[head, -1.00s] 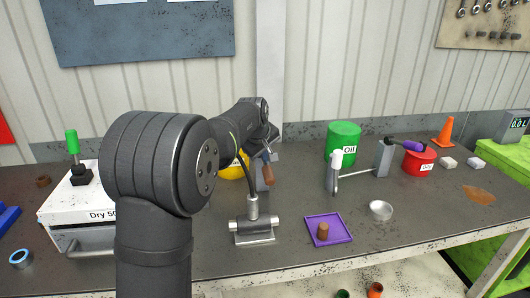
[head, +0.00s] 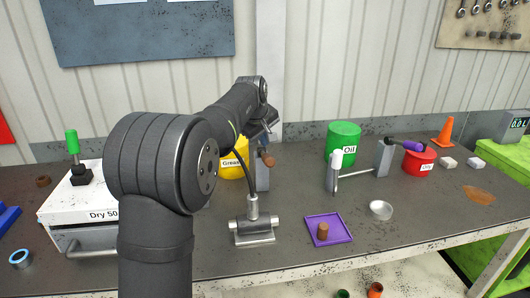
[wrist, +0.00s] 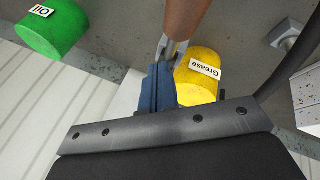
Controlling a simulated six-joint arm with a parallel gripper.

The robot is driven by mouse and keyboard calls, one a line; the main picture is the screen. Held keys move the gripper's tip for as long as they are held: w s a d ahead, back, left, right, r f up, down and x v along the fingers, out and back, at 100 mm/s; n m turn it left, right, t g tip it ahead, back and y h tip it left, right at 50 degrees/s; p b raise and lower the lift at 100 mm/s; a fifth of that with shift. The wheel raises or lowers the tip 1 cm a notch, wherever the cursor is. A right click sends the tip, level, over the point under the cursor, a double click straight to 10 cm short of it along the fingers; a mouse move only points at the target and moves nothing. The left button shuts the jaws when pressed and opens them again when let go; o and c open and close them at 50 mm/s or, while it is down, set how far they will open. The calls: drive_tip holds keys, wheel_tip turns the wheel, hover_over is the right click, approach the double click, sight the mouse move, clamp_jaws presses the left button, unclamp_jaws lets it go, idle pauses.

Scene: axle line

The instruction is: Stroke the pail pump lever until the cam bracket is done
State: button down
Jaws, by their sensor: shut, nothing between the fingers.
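The yellow grease pail (head: 232,168) stands behind my arm and is partly hidden by it; it also shows in the wrist view (wrist: 197,78). The pump lever's brown grip (head: 267,160) sticks out beside the grey pump post (head: 262,178). In the wrist view the brown grip (wrist: 186,18) ends in a metal fork beside my fingertips. My gripper (wrist: 160,72) is shut and empty, close to that fork; I cannot tell if they touch. In the head view my gripper (head: 267,130) is just above the grip. The metal cam bracket (head: 254,231) stands in front, with a black hose running into its top fitting.
A purple tray (head: 340,231) holds a brown cylinder. A white box (head: 80,205) with a green-handled lever stands left.

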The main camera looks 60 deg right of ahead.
sight(263, 153)
drive_tip(key=shift+w+d+r, duration=0.2)
drive_tip(key=shift+r, duration=0.6)
drive_tip(key=shift+w+d+r, duration=0.15)
drive_tip(key=shift+d+r, duration=0.05)
drive_tip(key=shift+r, duration=0.55)
drive_tip(key=shift+w+d+r, duration=0.2)
drive_tip(key=shift+r, duration=0.6)
drive_tip(key=w+a+r+t+y, duration=0.1)
drive_tip(key=w+a+t, duration=0.1)
drive_tip(key=a, duration=3.3)
drive_tip(key=s+a+f, duration=0.5)
drive_tip(key=a+f, duration=0.1)
drive_tip(key=a, duration=0.2)
drive_tip(key=s+a+f+m+t+y, duration=0.1)
drive_tip(key=s+a+f, duration=0.4)
drive_tip(key=a, duration=0.3)
drive_tip(key=s+a+f+y, duration=0.1)
drive_tip(key=s+a+f, duration=0.4)
drive_tip(key=a+f, duration=0.2)
drive_tip(key=shift+s+a+f+m, duration=0.25)
drive_tip(key=shift+a+f+m, duration=0.05)
drive_tip(key=shift+a, duration=0.5)
